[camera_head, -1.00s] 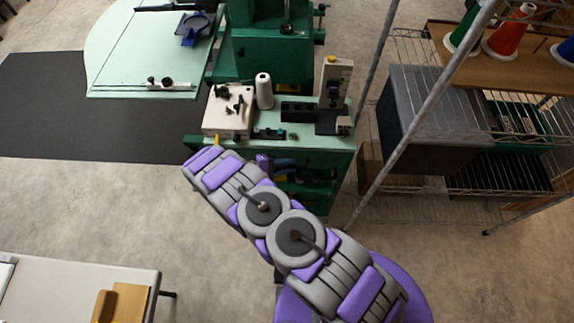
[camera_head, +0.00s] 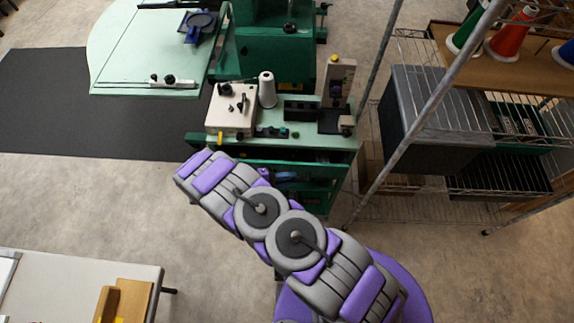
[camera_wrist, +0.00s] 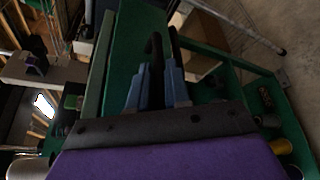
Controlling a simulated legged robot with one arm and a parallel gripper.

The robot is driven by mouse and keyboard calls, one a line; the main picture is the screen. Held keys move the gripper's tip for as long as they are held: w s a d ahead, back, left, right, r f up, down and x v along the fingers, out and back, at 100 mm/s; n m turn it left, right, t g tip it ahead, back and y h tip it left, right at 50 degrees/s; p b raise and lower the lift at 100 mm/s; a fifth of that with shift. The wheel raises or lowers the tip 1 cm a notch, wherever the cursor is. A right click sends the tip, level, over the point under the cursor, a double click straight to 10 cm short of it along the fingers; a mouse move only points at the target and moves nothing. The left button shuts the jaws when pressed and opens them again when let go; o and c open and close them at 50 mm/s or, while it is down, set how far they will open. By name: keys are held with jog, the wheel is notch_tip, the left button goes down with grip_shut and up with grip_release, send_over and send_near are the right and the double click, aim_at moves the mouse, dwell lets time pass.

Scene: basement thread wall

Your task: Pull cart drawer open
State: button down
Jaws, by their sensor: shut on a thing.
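The green cart (camera_head: 310,143) with a pale green top stands at centre in the head view, beyond my arm. Its front, with green ledges and dark gaps, is partly covered by my arm. In the wrist view, a green panel (camera_wrist: 136,40) lies ahead of my gripper (camera_wrist: 155,75). The two blue-grey fingers are shut on a dark, curved handle (camera_wrist: 153,46) by that panel. The head view does not clearly show the grip, and I cannot tell how far the drawer stands out.
A white spool (camera_head: 267,89) and a pale machine box (camera_head: 231,108) stand on the cart top. A wire rack (camera_head: 420,150) with a slanting metal post is close on the right. A pale table (camera_head: 75,285) is at lower left. Bare floor lies between.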

jog(key=s+p, duration=0.1)
jog(key=s, duration=0.7)
jog(key=shift+d, duration=0.15)
jog(key=c, duration=1.4)
grip_release()
jog(key=shift+c, duration=0.2)
jog(key=shift+w+d, duration=0.1)
jog(key=shift+d, duration=0.1)
jog(key=shift+a, duration=0.1)
jog(key=p+v, duration=0.3)
jog(key=v, duration=1.4)
jog(key=shift+a, duration=0.2)
jog(key=shift+w, duration=0.1)
